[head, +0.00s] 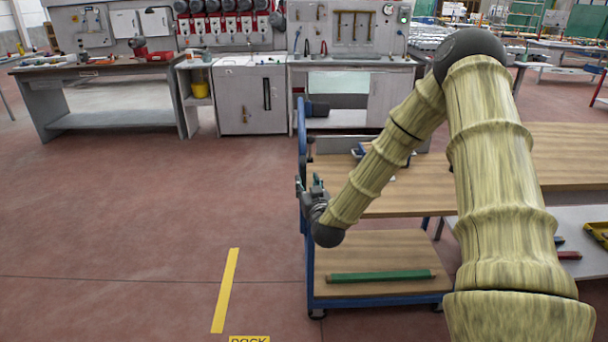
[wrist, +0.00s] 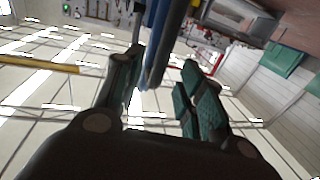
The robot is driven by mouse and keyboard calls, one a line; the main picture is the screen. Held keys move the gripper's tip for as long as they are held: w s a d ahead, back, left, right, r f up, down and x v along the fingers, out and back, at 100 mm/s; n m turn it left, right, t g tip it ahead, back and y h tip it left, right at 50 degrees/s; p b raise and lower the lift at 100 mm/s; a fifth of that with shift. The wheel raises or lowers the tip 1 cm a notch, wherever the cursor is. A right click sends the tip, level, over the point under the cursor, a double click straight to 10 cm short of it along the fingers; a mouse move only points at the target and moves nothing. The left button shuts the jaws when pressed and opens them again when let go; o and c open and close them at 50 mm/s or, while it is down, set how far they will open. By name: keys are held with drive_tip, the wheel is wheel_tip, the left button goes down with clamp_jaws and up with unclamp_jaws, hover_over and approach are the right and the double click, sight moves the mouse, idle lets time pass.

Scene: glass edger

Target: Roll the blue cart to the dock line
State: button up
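The blue cart (head: 310,262) has a blue frame and wooden shelves. It stands on the floor to the right of the yellow dock line (head: 225,290), with a floor gap between them. A dock sign (head: 249,339) is cut off at the bottom edge. The cart's blue upright handle (head: 302,125) rises at its left end. My gripper (head: 311,185) is at this handle. In the wrist view, a blue bar (wrist: 155,45) runs between the spread green-padded fingers of my gripper (wrist: 162,68), close to the left finger. A gap shows by the right finger.
A green bar (head: 380,276) lies on the cart's lower shelf. A wooden-topped bench (head: 570,150) stands to the right. A workbench (head: 100,68) and a grey cabinet (head: 250,100) stand at the back. The floor left of the cart is clear.

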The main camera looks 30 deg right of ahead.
sight(304, 176)
drive_tip(key=shift+p+x, duration=0.3)
drive_tip(key=shift+x, duration=2.65)
drive_tip(key=shift+c, duration=0.3)
clamp_jaws()
